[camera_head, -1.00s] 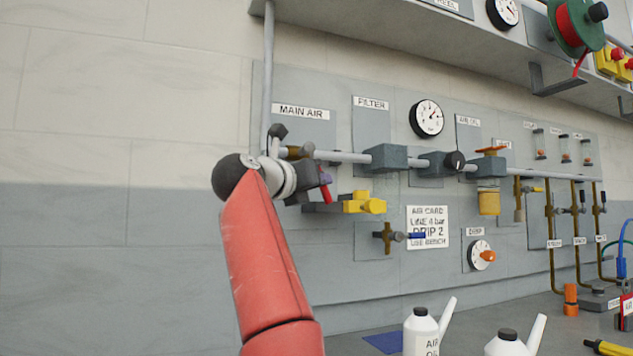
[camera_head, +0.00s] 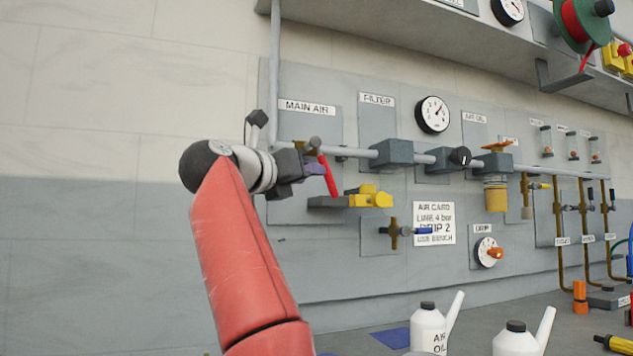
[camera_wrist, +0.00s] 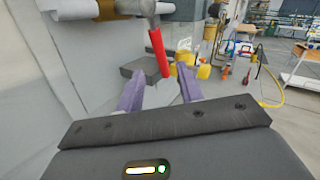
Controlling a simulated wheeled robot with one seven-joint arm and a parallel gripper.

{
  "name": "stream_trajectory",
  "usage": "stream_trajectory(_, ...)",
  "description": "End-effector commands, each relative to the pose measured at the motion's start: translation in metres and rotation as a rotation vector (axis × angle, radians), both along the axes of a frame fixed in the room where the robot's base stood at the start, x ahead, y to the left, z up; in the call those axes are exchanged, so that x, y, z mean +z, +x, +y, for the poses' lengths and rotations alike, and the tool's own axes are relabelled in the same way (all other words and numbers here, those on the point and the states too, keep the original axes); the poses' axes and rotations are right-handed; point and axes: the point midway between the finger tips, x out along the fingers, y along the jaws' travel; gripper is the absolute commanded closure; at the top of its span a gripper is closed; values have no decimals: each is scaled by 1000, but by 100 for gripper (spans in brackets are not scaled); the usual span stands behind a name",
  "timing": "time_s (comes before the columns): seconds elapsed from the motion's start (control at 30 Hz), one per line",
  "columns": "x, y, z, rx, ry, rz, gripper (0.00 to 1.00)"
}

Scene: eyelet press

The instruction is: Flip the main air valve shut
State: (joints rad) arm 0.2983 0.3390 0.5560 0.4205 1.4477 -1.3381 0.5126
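The main air valve has a brass body (camera_head: 305,148) on the grey pipe under the MAIN AIR label. Its red lever (camera_head: 329,176) hangs down, its lower end leaning slightly right. In the wrist view the red lever (camera_wrist: 158,53) hangs from a grey hub, and the brass body (camera_wrist: 112,9) is at top left. My gripper (camera_head: 312,170) is just left of the lever, with a purple finger showing. In the wrist view my gripper (camera_wrist: 160,85) has its two purple fingers apart with nothing between them. The lever's lower end appears just beyond the fingertips, in line with the gap.
A grey block with a yellow part (camera_head: 370,197) sits just below the lever. A small brass valve with a blue handle (camera_head: 408,231) is lower right. The filter block (camera_head: 392,153) is right along the pipe. White oil bottles (camera_head: 428,328) stand on the bench.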

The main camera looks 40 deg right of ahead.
Motion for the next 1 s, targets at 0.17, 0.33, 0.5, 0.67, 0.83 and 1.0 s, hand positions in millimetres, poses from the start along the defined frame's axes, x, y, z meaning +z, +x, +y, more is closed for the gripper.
stream_trajectory(0.17,-1,-4,13,0,0,0,63)
stream_trajectory(0.33,-1,-4,13,-1,1,0,63)
stream_trajectory(0.5,3,-7,13,-7,-20,-9,76)
stream_trajectory(0.67,54,-34,21,-64,-286,-99,97)
stream_trajectory(0.83,130,-64,79,-69,-848,-106,100)
stream_trajectory(1.0,130,-42,131,50,-1277,201,100)
